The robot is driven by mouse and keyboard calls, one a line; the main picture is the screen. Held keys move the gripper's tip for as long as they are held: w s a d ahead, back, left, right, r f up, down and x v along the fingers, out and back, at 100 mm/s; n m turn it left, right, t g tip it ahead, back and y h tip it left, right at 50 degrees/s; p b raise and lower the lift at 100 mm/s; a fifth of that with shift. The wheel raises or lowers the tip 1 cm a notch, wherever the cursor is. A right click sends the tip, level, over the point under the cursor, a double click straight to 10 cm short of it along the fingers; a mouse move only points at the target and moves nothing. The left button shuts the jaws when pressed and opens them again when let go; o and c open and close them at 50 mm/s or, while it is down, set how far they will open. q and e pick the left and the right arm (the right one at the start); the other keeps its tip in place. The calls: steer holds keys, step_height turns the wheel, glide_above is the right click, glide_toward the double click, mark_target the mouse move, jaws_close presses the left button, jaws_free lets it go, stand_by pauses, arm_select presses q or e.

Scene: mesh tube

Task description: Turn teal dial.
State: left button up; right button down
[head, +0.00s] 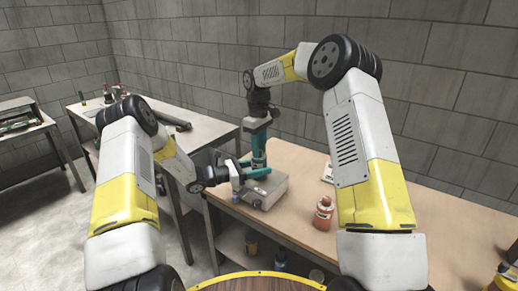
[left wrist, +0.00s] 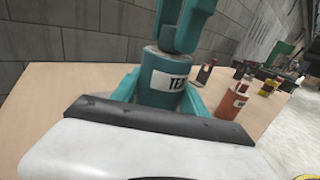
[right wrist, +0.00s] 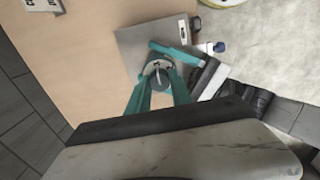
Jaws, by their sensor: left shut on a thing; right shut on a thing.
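The teal dial (head: 259,158) is an upright cylinder on a grey box (head: 273,194) on the wooden table. A white label with letters starting "TE" faces the left wrist camera on the dial (left wrist: 168,82). My right gripper (head: 258,140) comes down from above, its teal fingers shut on the dial's upper end. In the right wrist view the dial's round top (right wrist: 156,72) with a small metal piece sits between those fingers. My left gripper (head: 252,172) reaches in from the left, low down, its teal fingers shut around the dial's lower part. The exact contact is partly hidden.
An orange-red bottle (head: 323,214) stands on the table right of the box. A small pale device (head: 328,172) lies farther back. A second table (head: 165,122) with dark objects stands at the left. The table's right side is clear.

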stand_by(0.4)
steer(key=c, duration=1.1)
jaws_free()
steer(key=shift+c, duration=0.2)
step_height(320, 180, up, 12)
steer(key=shift+a, duration=0.1)
arm_select(q)
steer(key=o, duration=1.6)
